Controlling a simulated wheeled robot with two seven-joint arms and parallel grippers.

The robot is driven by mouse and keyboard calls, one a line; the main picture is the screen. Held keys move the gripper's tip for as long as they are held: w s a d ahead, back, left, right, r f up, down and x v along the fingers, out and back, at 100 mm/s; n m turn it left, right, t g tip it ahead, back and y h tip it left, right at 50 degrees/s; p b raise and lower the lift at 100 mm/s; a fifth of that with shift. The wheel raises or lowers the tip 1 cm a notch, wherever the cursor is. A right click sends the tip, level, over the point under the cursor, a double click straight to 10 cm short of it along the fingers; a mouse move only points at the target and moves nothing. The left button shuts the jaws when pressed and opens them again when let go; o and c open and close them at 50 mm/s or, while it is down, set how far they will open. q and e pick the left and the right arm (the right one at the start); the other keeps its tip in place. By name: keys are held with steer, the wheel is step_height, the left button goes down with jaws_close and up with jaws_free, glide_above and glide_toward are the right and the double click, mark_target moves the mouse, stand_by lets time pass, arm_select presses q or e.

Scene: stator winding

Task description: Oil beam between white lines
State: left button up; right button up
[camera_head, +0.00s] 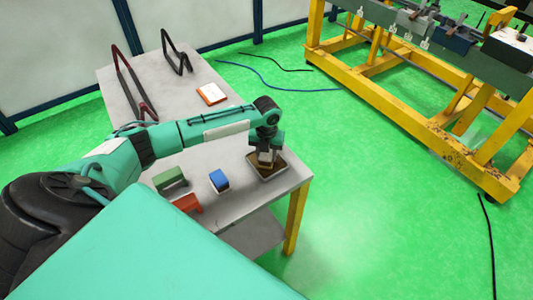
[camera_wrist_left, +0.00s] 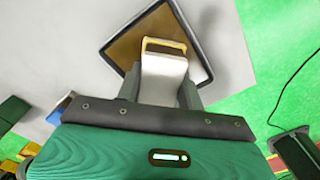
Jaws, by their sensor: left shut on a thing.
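My left gripper (camera_head: 267,160) points down over a shallow dark-rimmed tray (camera_head: 283,175) with a brown inside, at the near right corner of the grey table. In the left wrist view, the gripper (camera_wrist_left: 160,88) is shut on a pale block-like tool (camera_wrist_left: 164,66) with a yellowish end, held over the tray (camera_wrist_left: 122,50). I cannot tell whether the tool touches the tray's bottom. My right gripper is not in view.
The grey table (camera_head: 222,125) also bears a blue block (camera_head: 219,180), a green part (camera_head: 170,180), an orange-red part (camera_head: 187,203), an orange-edged pad (camera_head: 211,93) and dark bent stands (camera_head: 176,55). Open green floor (camera_head: 350,150) separates it from the yellow frame (camera_head: 375,95). Cables lie on the floor.

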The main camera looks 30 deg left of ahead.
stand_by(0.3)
arm_select(q)
steer(key=shift+r+p, duration=0.6)
steer(key=shift+p, duration=0.05)
step_height(320, 180, up, 6)
steer(key=p, duration=0.5)
steer(key=shift+f, duration=0.1)
